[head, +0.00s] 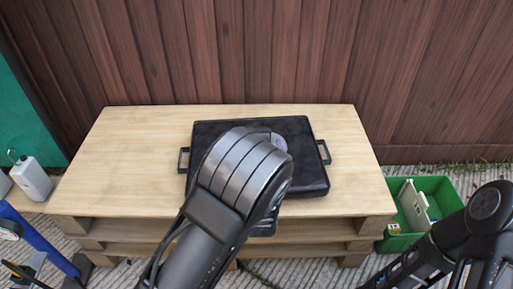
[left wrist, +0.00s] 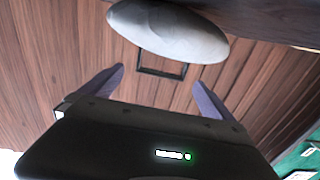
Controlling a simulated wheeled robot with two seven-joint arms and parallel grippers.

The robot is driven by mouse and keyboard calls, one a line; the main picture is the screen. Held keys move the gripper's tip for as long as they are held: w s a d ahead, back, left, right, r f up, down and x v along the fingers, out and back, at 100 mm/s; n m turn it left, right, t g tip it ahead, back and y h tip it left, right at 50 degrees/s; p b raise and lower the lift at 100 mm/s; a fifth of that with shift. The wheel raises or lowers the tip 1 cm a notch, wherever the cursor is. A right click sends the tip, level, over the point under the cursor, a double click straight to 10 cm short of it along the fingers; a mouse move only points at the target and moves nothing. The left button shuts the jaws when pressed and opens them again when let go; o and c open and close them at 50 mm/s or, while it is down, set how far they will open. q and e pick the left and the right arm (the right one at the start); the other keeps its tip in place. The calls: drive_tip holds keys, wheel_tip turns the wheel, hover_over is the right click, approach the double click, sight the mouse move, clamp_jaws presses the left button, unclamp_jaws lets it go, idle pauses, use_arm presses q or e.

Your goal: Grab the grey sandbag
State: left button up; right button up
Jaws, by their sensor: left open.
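The grey sandbag (left wrist: 170,30) is a pale, rounded, smooth shape at the top of the left wrist view. In the head view my left arm hides most of the place where it lies; a small pale grey patch (head: 277,138) shows past the arm, over the black tray (head: 300,180). My left gripper (left wrist: 158,78) is open, with its two fingers apart and nothing between them. The sandbag is beyond the fingertips, with a visible gap. In the head view the left gripper is hidden behind my arm. My right gripper is not seen; only part of the right arm shows.
The tray with side handles lies on a light wooden pallet table (head: 120,150) against a brown plank fence (head: 300,50). A green crate (head: 440,187) with items stands right of the table. A white canister (head: 33,178) is at the left. The tabletop's left side is bare.

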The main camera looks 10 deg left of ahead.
use_arm(q)
drive_tip(key=x, duration=0.1)
drive_tip(key=b+x, duration=0.1)
drive_tip(key=x, duration=0.2)
drive_tip(key=shift+w+a+f+b, duration=0.15)
drive_tip(key=shift+f+b, duration=0.15)
drive_tip(key=shift+w+a+r, duration=0.1)
drive_tip(key=shift+w, duration=0.2)
drive_tip(key=shift+c, duration=0.6)
drive_tip(key=c, duration=1.8)
drive_tip(key=shift+r, duration=0.15)
drive_tip(key=shift+c, duration=0.5)
